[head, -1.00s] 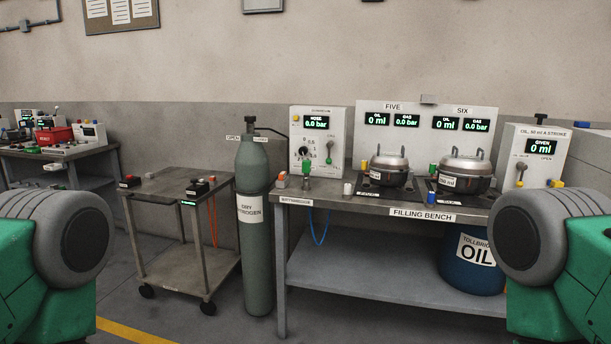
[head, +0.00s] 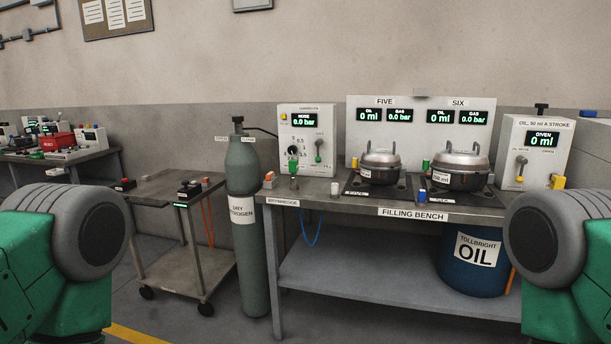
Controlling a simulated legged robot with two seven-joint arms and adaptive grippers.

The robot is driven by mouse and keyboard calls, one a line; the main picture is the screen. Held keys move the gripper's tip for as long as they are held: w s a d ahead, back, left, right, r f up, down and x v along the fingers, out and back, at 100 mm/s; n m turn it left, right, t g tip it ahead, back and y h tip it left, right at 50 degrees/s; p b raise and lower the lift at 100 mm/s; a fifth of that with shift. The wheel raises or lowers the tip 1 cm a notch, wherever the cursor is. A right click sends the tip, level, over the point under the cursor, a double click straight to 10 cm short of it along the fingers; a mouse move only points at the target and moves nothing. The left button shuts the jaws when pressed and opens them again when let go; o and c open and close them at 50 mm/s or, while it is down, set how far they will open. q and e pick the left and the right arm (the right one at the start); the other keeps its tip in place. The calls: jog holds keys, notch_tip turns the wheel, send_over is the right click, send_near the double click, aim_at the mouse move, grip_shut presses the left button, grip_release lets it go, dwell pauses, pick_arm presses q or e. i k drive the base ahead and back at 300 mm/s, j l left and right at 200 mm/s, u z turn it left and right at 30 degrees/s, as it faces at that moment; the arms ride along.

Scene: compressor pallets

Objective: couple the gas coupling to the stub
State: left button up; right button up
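A small green-topped fitting (head: 293,168), which looks like the gas coupling, stands at the left end of the filling bench (head: 460,214). A blue hose (head: 311,236) hangs below the bench edge near it. Small green (head: 425,165) and yellow (head: 354,163) caps show beside compressor six and compressor five. The stub itself is too small to make out for sure. Neither gripper is in view; only my green and grey arm links show at the lower left and right.
A grey nitrogen cylinder (head: 243,270) stands at the bench's left end, beside a small trolley (head: 155,188). A hose panel (head: 307,116) reads 0.0 bar. An oil pump box (head: 538,135) stands at the right, above a blue oil drum (head: 466,275).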

aim_at(293, 165)
jog(key=i+l, duration=0.2)
jog(key=l, duration=0.15)
jog(key=i+l+u, duration=0.1)
jog(key=i+l, duration=0.3)
jog(key=l, duration=0.25)
jog(key=i+u, duration=0.25)
jog(key=i, duration=0.6)
